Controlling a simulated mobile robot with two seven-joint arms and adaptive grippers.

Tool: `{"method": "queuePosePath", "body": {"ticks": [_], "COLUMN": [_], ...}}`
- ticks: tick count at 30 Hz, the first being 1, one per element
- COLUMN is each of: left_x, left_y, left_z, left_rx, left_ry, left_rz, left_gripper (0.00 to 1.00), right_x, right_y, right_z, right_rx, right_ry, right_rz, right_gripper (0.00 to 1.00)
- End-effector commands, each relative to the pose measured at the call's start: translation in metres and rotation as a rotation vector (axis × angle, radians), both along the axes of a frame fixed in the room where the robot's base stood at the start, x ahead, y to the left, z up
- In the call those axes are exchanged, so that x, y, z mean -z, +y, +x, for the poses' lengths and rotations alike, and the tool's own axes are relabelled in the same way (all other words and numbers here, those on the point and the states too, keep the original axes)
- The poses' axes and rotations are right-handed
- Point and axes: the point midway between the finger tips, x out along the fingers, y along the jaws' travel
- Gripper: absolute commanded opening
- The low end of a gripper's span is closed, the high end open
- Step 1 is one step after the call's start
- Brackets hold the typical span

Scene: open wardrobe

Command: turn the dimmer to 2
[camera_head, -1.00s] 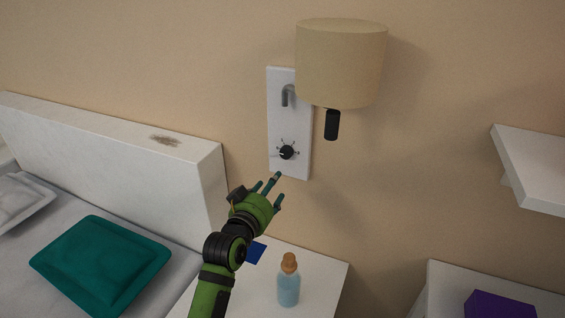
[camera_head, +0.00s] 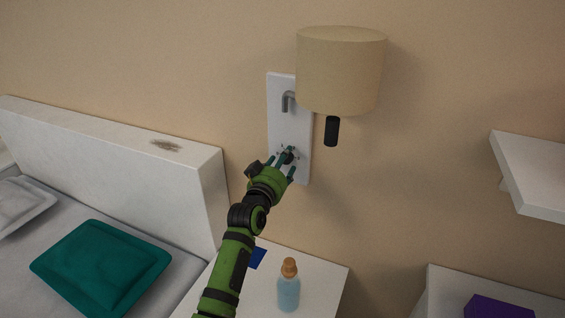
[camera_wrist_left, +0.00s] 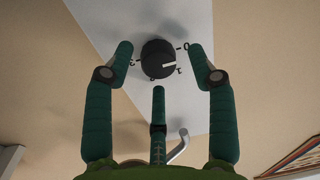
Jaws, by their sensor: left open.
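The dimmer is a black round knob (camera_wrist_left: 157,57) on a white wall plate (camera_head: 287,111) below the lamp. In the left wrist view its white pointer line points right, near the 1 mark, and the 0 mark is at its upper right. In the head view the knob is largely hidden behind my fingers. My left gripper (camera_head: 287,160) is open in front of the knob. In the wrist view two green fingers stand left and right of the knob and a third is below it, with visible gaps. My right gripper is not in view.
The beige lampshade (camera_head: 341,72) and a black cylinder (camera_head: 331,131) hang right of the plate. A bedside table (camera_head: 325,272) below holds a blue bottle (camera_head: 288,288). The white headboard (camera_head: 120,150) is at left, a wall shelf (camera_head: 535,176) at right.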

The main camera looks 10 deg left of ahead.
Motion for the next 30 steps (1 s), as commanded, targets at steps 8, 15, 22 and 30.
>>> {"method": "queuePosePath", "body": {"ticks": [8,15,22,30], "left_x": [-0.0004,-0.0024,-0.0043,-0.0064], "left_y": [-0.0001,0.0003,0.0006,0.0004], "left_z": [-0.0002,-0.0001,0.0001,0.0003], "left_rx": [0.000,-0.001,-0.001,-0.002], "left_ry": [-0.001,-0.005,-0.018,-0.056], "left_rz": [0.000,0.002,0.050,0.227], "left_gripper": [0.05,0.01,0.01,0.01], "right_x": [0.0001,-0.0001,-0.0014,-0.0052], "right_y": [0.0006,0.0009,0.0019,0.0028], "right_z": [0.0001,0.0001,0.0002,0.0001], "right_rx": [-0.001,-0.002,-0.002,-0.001], "right_ry": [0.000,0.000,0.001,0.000], "right_rz": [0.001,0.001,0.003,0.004], "right_gripper": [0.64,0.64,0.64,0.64]}}
